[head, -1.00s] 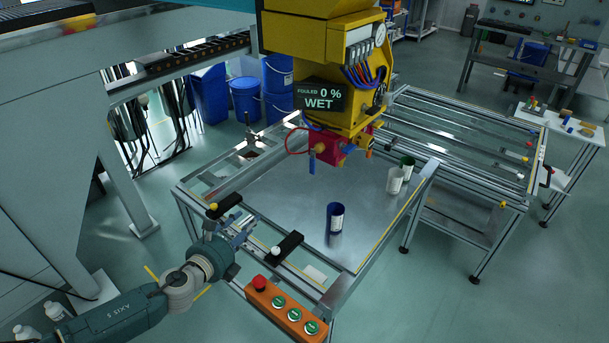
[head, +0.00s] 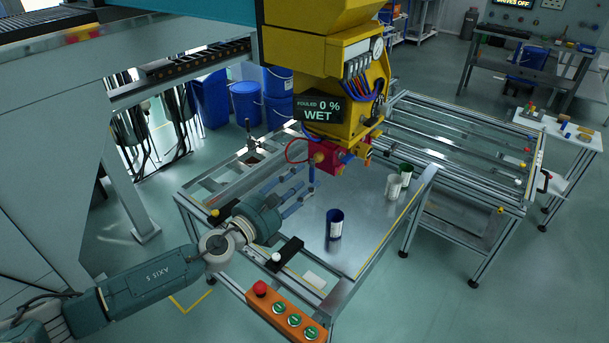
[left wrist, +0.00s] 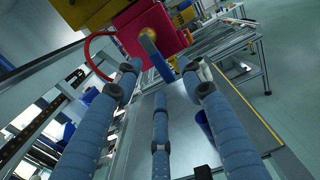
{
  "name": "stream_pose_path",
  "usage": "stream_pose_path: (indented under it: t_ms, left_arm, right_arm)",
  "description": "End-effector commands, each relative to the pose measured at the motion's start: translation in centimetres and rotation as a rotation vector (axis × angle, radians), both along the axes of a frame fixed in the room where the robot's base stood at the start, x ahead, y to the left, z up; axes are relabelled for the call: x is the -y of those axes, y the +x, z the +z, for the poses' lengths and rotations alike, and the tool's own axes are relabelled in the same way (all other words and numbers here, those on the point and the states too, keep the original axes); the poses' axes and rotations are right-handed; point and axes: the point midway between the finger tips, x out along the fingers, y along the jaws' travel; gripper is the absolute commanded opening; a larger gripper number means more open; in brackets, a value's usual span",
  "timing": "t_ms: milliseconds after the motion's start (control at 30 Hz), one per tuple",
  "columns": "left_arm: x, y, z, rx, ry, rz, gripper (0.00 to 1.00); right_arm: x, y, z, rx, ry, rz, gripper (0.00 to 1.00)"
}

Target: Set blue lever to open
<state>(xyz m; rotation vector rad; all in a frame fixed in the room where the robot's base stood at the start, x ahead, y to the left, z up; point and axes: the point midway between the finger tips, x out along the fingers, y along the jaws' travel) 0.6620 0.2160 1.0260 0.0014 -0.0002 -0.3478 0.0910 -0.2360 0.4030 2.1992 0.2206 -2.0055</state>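A red valve block (head: 325,157) hangs under the yellow machine head. The blue lever (head: 311,178) hangs down from its left side. In the left wrist view the lever (left wrist: 154,54) points down, slightly tilted, from a brass hub on the red block (left wrist: 144,32). My left gripper (head: 299,186) has come in from the left, its blue-grey fingers close to the lever. In the left wrist view its fingers (left wrist: 160,78) are spread, with the lever ahead between the two upper fingertips; I see no grip on it. My right gripper is not in view.
A display (head: 319,108) on the machine reads "FOULED 0 % WET". Below, a blue cup (head: 335,224) and two more containers stand on the metal table (head: 365,215). An orange button box (head: 286,311) sits at the front edge. A red hose loops left of the block.

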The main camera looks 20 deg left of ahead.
Motion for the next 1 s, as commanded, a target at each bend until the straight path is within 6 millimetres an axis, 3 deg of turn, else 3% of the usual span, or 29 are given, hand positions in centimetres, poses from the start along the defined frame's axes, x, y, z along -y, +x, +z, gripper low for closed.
stream_pose_path:
  t_ms: [133,433,467,667,1000]
  left_arm:
    - [0.47,1.12,0.07,0.001,0.000,-0.001,0.40]
    - [0.52,1.33,-0.09,-0.001,0.000,-0.001,0.40]
    - [0.52,1.33,-0.09,-0.001,-0.001,-0.001,0.38]
    - [0.51,1.32,-0.08,-0.001,-0.001,-0.001,0.00]
    - [0.65,1.26,-0.08,-0.012,-0.031,0.000,0.00]
  right_arm:
    - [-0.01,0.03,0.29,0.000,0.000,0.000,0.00]
    - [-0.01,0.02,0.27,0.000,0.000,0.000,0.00]
    - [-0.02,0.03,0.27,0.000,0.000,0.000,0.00]
    - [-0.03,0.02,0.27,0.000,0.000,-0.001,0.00]
    - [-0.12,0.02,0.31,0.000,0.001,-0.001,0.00]
